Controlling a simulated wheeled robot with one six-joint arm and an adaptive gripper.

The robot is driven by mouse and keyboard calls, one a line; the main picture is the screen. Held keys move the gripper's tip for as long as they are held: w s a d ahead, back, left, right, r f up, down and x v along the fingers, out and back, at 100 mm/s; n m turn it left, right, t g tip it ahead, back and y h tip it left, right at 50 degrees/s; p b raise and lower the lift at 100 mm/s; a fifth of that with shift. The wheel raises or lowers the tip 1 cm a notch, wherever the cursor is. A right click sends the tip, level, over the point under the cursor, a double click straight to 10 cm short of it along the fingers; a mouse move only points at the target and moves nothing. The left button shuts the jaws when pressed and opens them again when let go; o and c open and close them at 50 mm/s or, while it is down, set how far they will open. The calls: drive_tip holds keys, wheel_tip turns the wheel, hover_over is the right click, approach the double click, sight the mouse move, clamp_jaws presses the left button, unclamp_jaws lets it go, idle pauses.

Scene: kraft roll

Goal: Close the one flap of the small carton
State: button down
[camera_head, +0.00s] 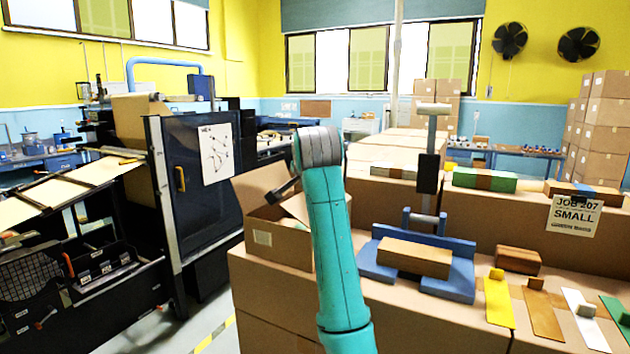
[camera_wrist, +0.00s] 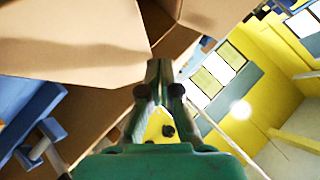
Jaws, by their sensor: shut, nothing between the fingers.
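The small carton (camera_head: 265,238) stands open-topped on the cardboard-coloured surface left of my teal arm in the head view. A cardboard panel (camera_head: 259,184) rises at its back, and another slanted panel shows beside my arm. I cannot tell for sure which is the one flap. In the wrist view a broad cardboard panel (camera_wrist: 70,38) fills the upper left, close to the fingertips. My gripper (camera_wrist: 160,66) is shut with nothing between its fingers. Contact with the cardboard cannot be made out. In the head view my arm hides the carton's right side.
A blue fixture (camera_head: 460,280) holding a brown block (camera_head: 414,257) stands right of my arm. Coloured strips (camera_head: 498,303) and a small brown block (camera_head: 518,260) lie farther right. A sign (camera_head: 573,214) reads JOB 207 SMALL. A dark machine (camera_head: 205,195) stands to the left.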

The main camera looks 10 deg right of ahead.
drive_tip(key=shift+w+a+f+n+g+h, duration=0.3)
drive_tip(key=shift+a+f+n+g+h, duration=0.15)
drive_tip(key=shift+f, duration=0.2)
drive_tip(key=shift+w+a+f, duration=0.2)
drive_tip(key=shift+a+f, duration=0.05)
drive_tip(key=shift+f, duration=0.4)
drive_tip(key=shift+w+a+f, duration=0.2)
drive_tip(key=shift+a+f, duration=0.05)
drive_tip(key=shift+f, duration=0.55)
drive_tip(key=shift+r, duration=0.2)
